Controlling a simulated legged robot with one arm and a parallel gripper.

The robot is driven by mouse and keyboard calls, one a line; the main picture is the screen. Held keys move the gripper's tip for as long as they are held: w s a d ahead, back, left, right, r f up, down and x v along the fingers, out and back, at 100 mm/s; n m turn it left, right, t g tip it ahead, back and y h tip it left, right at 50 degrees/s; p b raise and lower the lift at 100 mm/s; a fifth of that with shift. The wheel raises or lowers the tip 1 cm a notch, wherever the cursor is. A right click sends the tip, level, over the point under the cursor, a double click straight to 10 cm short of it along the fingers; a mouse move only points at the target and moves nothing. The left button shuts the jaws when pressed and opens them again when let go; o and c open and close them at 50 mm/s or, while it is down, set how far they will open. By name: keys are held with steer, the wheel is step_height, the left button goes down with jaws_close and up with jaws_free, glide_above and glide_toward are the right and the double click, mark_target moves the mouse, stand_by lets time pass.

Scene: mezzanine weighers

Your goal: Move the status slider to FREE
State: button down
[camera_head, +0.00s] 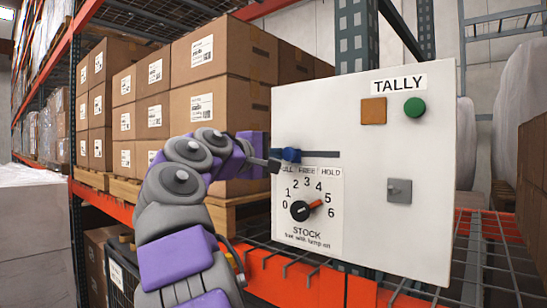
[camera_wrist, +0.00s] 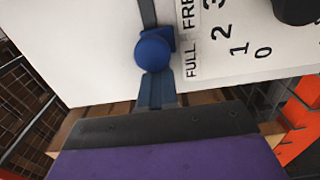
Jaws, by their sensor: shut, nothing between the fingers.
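The status slider has a round blue knob (camera_head: 290,155) on a dark horizontal slot in the white panel (camera_head: 350,215). In the head view it sits at the slot's left end, above the partly covered FULL label. In the wrist view the blue knob (camera_wrist: 152,52) lies beside the word FULL, with FREE (camera_wrist: 188,14) farther along the slot. My gripper (camera_head: 272,164) is shut and empty, its tip just left of the knob. I cannot tell whether they touch. In the wrist view my gripper's dark edge and purple body fill the bottom.
The panel also has an orange square (camera_head: 374,111), a green button (camera_head: 414,107) and a grey switch (camera_head: 399,190). Stacked cartons (camera_head: 220,55) stand behind my arm. Wire mesh decking (camera_head: 485,255) lies right.

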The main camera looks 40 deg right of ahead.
steer(key=shift+s+d, duration=0.1)
steer(key=shift+s, duration=0.7)
steer(key=shift+s+b, duration=0.25)
steer(key=shift+b, duration=0.05)
steer(key=shift+w+p, duration=0.6)
steer(key=shift+w, duration=0.25)
steer(key=a, duration=1)
steer(key=shift+s+a+p, duration=0.15)
steer(key=shift+s+p, duration=0.25)
steer(key=shift+s, duration=0.05)
